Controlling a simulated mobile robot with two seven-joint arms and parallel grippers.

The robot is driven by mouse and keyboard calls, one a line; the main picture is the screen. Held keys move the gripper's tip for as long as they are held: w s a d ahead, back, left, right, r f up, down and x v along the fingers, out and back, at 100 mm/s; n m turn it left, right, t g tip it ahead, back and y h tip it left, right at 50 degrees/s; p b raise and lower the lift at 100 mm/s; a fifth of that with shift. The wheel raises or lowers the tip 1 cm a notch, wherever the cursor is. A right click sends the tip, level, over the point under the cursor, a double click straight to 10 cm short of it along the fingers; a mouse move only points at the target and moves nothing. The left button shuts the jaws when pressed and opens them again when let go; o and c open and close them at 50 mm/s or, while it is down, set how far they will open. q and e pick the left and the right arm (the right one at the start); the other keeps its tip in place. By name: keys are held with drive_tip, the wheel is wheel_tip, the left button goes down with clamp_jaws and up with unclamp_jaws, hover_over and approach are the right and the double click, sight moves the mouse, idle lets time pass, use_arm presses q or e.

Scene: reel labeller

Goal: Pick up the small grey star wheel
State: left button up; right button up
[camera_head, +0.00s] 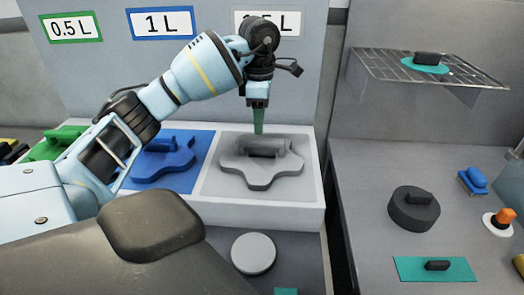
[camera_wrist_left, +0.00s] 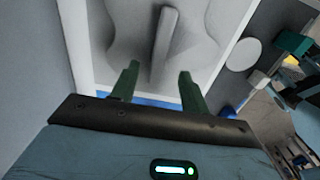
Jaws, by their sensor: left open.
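The grey star wheel (camera_head: 258,177) lies flat in the right-hand compartment of the white tray (camera_head: 262,215), under a partly hidden label ending in "5 L". It has rounded lobes and a raised bar handle on top. My left gripper (camera_head: 258,130) points down above the handle, its green fingers near the handle's far side. In the left wrist view, the left gripper (camera_wrist_left: 158,82) is open, with the grey star wheel (camera_wrist_left: 195,45) ahead and its handle running up from between the fingertips. I cannot tell the exact height gap. My right gripper is not in view.
A blue star wheel (camera_head: 163,160) and a partly hidden green one (camera_head: 45,150) lie in the other compartments. The labelled back panel (camera_head: 200,75) rises close behind. A round light disc (camera_head: 253,253) is in front. A wire shelf (camera_head: 385,66) and several handled parts are at right.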

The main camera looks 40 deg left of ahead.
sight(262, 139)
use_arm(q)
wheel_tip(262, 139, down, 2)
drive_tip(key=shift+s+f, duration=0.1)
drive_tip(key=shift+f, duration=0.05)
drive_tip(key=shift+w+d+f, duration=0.1)
drive_tip(key=shift+w+f, duration=0.05)
drive_tip(key=shift+f, duration=1.25)
drive_tip(key=shift+w+d+f, duration=0.1)
drive_tip(key=shift+w+f, duration=0.05)
drive_tip(key=shift+f, duration=1.2)
drive_tip(key=shift+f, duration=0.25)
drive_tip(key=shift+r, duration=0.1)
clamp_jaws()
